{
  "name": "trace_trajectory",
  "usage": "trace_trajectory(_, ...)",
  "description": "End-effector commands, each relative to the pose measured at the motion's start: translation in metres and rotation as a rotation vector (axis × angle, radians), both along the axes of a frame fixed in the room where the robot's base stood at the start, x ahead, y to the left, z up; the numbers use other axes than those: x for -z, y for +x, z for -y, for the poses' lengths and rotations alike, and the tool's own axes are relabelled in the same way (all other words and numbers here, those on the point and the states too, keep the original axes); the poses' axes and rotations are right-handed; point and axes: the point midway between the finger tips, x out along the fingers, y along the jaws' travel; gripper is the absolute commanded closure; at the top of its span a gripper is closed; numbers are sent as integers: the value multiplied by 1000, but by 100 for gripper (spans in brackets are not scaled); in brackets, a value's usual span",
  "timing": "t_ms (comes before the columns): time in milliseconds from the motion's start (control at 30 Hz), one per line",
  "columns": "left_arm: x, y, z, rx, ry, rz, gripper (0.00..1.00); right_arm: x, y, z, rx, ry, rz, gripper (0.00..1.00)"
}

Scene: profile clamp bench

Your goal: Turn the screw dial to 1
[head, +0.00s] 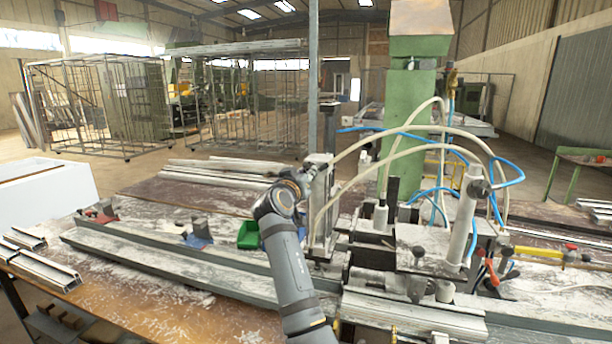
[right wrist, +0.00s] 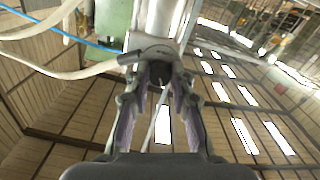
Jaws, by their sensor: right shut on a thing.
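The screw dial (right wrist: 161,73) shows in the right wrist view as a small dark round part at the foot of a pale metal post. My right gripper (right wrist: 160,82) is shut on it, with one finger on each side. A dark lever-like piece sits just above the fingertips. No numbers on the dial can be read. In the head view my right gripper (head: 309,173) is at the upper part of an upright metal clamp post (head: 322,215), and the wrist and fingers hide the dial there. My left gripper is not in view.
Pale hoses and blue hoses (head: 467,157) arch close to the right of the post. A green box (head: 248,235) stands left of my forearm. Long metal rails (head: 170,257) run across the bench. Red-handled clamps (head: 490,272) stand at the right.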

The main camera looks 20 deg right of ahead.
Motion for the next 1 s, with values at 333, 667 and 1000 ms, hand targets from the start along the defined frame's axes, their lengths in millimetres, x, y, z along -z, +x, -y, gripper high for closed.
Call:
trace_trajectory(333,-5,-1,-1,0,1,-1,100,-1,0,-1,-1,-260,-176,100)
trace_trajectory(667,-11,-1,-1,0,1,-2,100,-1,0,-1,-1,-437,-295,100)
trace_trajectory(1000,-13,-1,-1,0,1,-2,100,0,0,-1,0,-513,-345,100)
